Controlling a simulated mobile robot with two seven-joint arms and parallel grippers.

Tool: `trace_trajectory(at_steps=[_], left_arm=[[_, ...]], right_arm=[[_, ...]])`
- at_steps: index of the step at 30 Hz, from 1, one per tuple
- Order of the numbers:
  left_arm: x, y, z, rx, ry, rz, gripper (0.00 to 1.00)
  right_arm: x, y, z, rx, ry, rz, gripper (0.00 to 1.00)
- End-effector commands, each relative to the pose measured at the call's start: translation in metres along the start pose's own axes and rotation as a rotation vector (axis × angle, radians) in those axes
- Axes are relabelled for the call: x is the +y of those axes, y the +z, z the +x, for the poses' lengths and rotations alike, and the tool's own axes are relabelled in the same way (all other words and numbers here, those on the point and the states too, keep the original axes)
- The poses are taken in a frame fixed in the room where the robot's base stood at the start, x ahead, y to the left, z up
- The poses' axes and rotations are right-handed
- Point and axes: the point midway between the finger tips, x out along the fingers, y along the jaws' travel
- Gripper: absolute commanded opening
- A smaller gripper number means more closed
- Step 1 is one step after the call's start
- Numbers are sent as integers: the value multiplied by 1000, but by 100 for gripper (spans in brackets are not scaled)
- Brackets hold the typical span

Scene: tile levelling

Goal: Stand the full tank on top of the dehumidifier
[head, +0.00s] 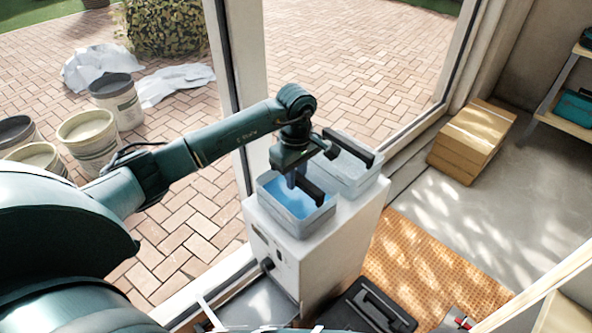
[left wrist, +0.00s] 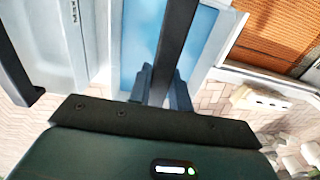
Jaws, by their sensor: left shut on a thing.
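The white dehumidifier (head: 326,257) stands upright by the door frame in the head view. The full tank (head: 300,226), a pale grey open box with blue water, is at the near part of its top. It looks upright; whether it rests fully on the top cannot be told. The tank also shows in the left wrist view (left wrist: 225,25). My right gripper is not in view.
The pale grey bin (head: 348,183) takes up the rear of the dehumidifier's top. A dark case (head: 367,308) lies on the floor at its foot. A cardboard box (head: 472,140) stands at the right. Several buckets (head: 118,100) stand on the brick paving outside. The floor at right is mostly clear.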

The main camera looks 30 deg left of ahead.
Motion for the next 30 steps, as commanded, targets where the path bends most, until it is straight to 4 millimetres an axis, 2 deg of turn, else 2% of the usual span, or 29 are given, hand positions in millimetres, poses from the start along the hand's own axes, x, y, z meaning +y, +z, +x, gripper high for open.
trace_trajectory(at_steps=[5,6,14,24,26,30], left_arm=[[1,0,1,0,6,0,0],[0,0,3,0,0,0,21],[0,0,2,0,-1,0,42],[0,0,-4,1,1,0,42],[1,-1,-11,2,3,0,42],[1,-1,-39,3,6,0,42]], right_arm=[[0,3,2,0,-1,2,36],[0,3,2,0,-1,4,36],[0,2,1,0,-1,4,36],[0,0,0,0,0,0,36],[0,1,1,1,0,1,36],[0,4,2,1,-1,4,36]])
